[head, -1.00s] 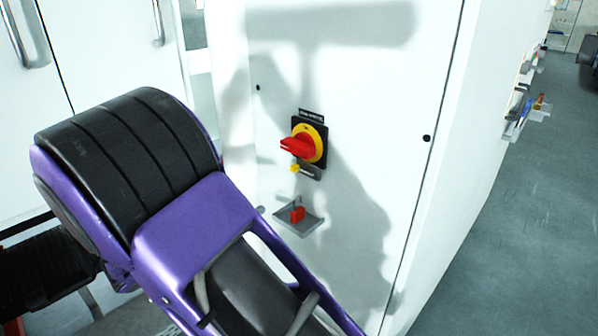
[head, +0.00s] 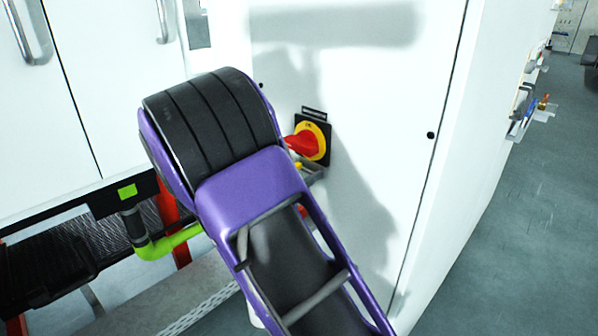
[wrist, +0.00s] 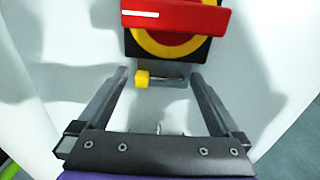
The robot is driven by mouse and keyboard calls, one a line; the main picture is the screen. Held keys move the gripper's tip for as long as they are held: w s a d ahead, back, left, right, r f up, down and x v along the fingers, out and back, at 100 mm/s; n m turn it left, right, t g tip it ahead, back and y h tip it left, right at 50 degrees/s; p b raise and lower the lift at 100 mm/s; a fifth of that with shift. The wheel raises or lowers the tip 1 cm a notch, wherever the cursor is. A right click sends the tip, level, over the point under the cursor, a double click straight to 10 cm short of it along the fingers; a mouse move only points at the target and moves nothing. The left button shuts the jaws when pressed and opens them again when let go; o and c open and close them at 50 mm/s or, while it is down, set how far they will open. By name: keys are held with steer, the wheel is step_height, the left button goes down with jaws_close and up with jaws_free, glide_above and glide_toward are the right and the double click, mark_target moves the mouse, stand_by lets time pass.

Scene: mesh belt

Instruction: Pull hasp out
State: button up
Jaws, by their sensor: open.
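The hasp is a small yellow tab (wrist: 142,78) on a grey metal piece (wrist: 175,82), just below the red-handled rotary switch (wrist: 172,14) on its yellow ring and black plate. My gripper (wrist: 160,82) is open, with one finger on each side of the hasp and nothing held. I cannot tell whether either finger touches it. In the head view the switch (head: 312,140) is on the white cabinet door, with its left edge close behind my arm.
A red item (head: 306,211) below the switch is almost fully covered by my arm. White cabinet doors with handles (head: 33,45), a green pipe (head: 165,243) and a dark belt (head: 75,245) are to the left. Open floor (head: 505,230) lies to the right.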

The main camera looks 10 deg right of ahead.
steer(key=shift+d, duration=0.1)
jaws_close()
stand_by(0.5)
